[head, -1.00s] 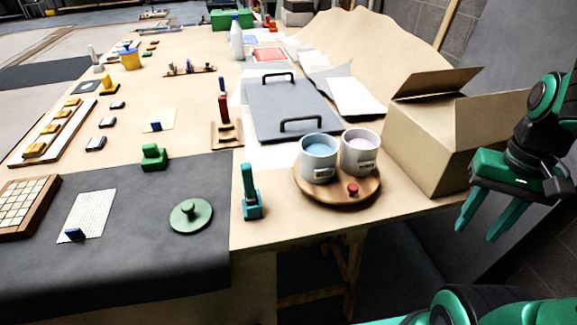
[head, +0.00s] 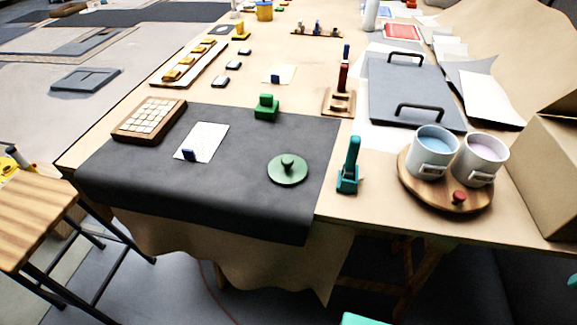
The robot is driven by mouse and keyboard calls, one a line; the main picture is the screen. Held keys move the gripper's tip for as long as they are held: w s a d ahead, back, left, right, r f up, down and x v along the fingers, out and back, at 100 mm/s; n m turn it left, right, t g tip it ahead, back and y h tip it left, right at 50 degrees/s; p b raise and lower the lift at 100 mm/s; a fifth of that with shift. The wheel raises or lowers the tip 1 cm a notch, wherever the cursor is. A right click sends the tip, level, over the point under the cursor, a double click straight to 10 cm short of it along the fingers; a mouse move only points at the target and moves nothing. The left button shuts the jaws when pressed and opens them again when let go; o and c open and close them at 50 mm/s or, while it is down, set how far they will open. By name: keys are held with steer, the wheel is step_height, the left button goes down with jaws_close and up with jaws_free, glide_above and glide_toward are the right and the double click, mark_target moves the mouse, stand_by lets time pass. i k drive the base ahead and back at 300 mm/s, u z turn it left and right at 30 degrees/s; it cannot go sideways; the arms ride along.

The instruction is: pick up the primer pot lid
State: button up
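A round green lid (head: 288,169) with a dark green knob on top lies flat on the dark grey mat (head: 250,215), near the table's front edge. It is the only thing that looks like a pot lid. Two grey-white pots stand side by side on a round wooden board at the right: one with blue contents (head: 433,153) and one with pale pink contents (head: 480,158). Both are open at the top, and their labels are too small to read. My gripper is out of view; only small green bits of my arm show at the right and bottom edges.
A teal upright tool (head: 349,166) stands right of the lid, and a green block (head: 266,107) behind it. A paper sheet (head: 202,142) and a tile tray (head: 150,120) lie left. A cardboard box (head: 550,170) is far right, a stool (head: 35,220) far left.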

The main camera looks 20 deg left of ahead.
mark_target(284, 169)
steer(key=u, duration=1.25)
steer(key=k, duration=1.25)
steer(key=z, duration=0.45)
steer(key=i, duration=1)
steer(key=u, duration=0.1)
